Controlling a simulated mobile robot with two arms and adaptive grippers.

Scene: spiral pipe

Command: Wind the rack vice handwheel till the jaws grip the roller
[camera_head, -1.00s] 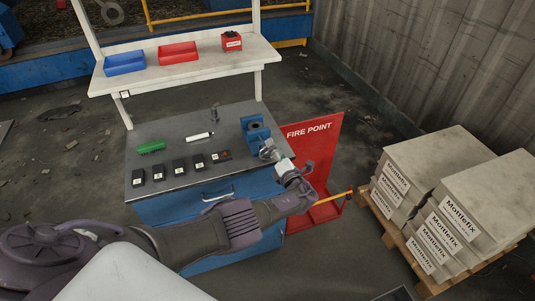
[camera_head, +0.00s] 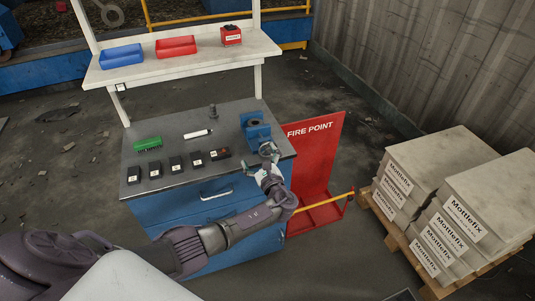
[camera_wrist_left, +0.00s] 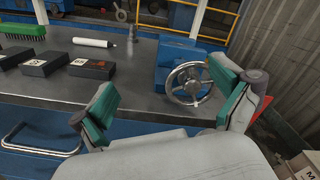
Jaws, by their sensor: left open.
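The blue vice (camera_head: 256,131) stands at the right end of the grey bench top, and its blue body (camera_wrist_left: 172,58) also shows in the left wrist view. Its spoked metal handwheel (camera_wrist_left: 188,84) faces my left gripper (camera_wrist_left: 166,98). The gripper is open, with its green-padded fingers spread in front of the wheel. The right finger overlaps the wheel's right edge in view; I cannot tell whether it touches. In the head view the left gripper (camera_head: 269,153) covers most of the wheel. A dark round part shows between the vice jaws; I cannot tell whether it is the roller. My right gripper is out of view.
Several black boxes (camera_head: 176,165) line the bench's front edge. A green brush (camera_head: 147,144), a white marker (camera_head: 198,134) and a small metal peg (camera_head: 212,111) lie or stand behind. A red fire point stand (camera_head: 318,155) is right of the bench, with stacked Mottlefix bags (camera_head: 470,195) beyond.

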